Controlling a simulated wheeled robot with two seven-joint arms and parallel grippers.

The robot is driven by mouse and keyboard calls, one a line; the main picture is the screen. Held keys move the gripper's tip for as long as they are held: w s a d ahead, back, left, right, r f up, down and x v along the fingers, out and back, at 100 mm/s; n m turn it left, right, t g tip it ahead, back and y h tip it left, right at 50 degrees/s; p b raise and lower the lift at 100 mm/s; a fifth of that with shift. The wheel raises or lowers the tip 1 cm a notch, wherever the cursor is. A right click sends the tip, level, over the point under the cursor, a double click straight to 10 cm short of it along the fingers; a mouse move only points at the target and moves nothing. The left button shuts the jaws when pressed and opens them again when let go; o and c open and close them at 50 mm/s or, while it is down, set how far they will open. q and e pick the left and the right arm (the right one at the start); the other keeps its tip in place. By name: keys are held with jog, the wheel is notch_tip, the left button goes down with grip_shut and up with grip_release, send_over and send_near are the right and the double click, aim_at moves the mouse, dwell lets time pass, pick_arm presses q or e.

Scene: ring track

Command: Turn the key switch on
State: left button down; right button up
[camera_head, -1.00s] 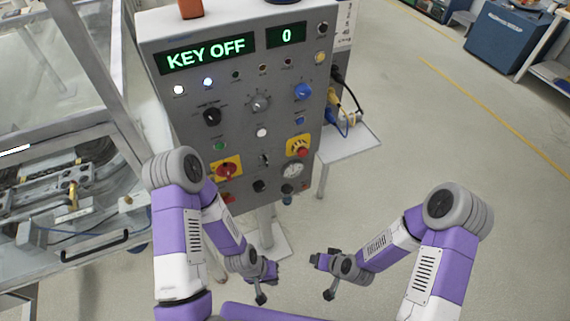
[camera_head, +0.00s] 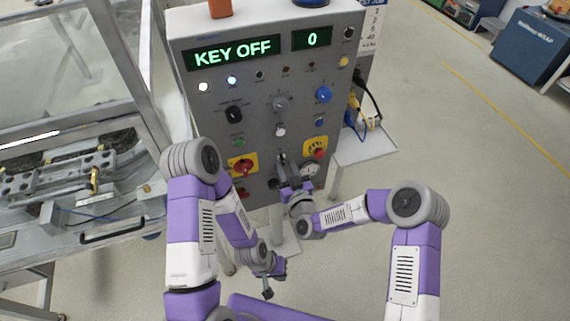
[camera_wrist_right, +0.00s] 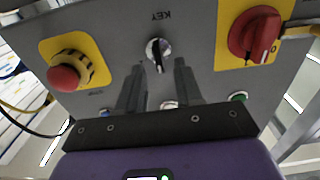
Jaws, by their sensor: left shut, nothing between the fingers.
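The grey control panel (camera_head: 215,140) faces me. Its display (camera_head: 233,52) reads "KEY OFF", and a smaller display (camera_head: 312,39) reads "0". The key switch (camera_wrist_right: 158,50), a round silver lock with a dark key in it, sits under the label "KEY" in the right wrist view, which is upside down. My right gripper (camera_wrist_right: 159,85) is open, its two dark fingers pointing at the panel on either side of the key's line. Whether they reach around the key, I cannot tell. In the head view, the gripper partly hides the key area. My left gripper (camera_head: 281,268) is shut and empty, low before the panel.
A red emergency button (camera_wrist_right: 64,78) on yellow and a red rotary switch (camera_wrist_right: 254,35) on yellow flank the key. A gauge (camera_head: 309,171) is close to my right gripper. A machine enclosure (camera_head: 80,190) stands left.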

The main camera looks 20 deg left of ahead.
jog(key=shift+x, duration=0.9)
grip_shut()
